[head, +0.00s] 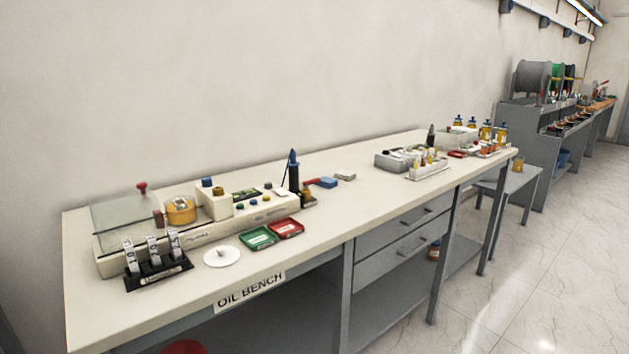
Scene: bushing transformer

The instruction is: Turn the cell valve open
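A long white test unit (215,226) stands on the left part of the oil bench. A round amber cell (181,212) sits on it. Next to the cell is a dark red knob-like part (158,219), and a red-topped upright part (142,188) stands behind it beside a clear panel (115,215). I cannot tell which of these is the cell valve, nor whether it is open or shut. No part of my gripper or arm shows.
The oil bench (330,224) runs along the wall. A black rack of pale labelled items (158,278), a white disc (222,257), a green tray (258,238) and a red tray (286,228) lie before the unit. Open floor (480,310) lies at the lower right.

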